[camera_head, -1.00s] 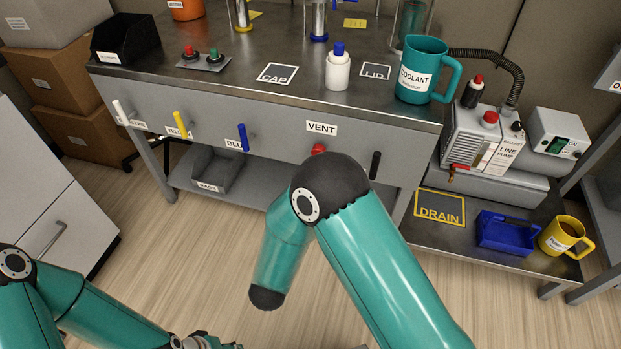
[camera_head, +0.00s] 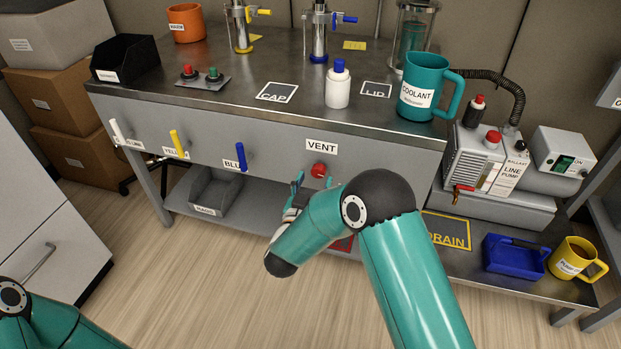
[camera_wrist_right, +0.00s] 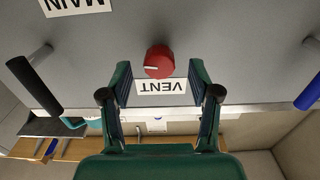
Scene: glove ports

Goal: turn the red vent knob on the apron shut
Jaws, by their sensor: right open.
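The red vent knob (camera_head: 319,170) sits on the grey apron (camera_head: 285,153) under the white VENT label (camera_head: 321,145). In the right wrist view, the knob (camera_wrist_right: 159,62) shows upside down with a white mark on its face pointing left. My right gripper (camera_head: 299,182) is to the left of the knob in the head view, partly hidden by my own arm. In the right wrist view, my right gripper (camera_wrist_right: 160,72) is open and empty, with the knob centred between the fingertip lines; contact is not visible. My left gripper is out of view.
White (camera_head: 117,129), yellow (camera_head: 178,144) and blue (camera_head: 241,157) handles stick out of the apron. A black handle (camera_wrist_right: 35,86) is on the knob's other side. The coolant jug (camera_head: 424,88) and a blue-capped bottle (camera_head: 338,87) stand on the bench above.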

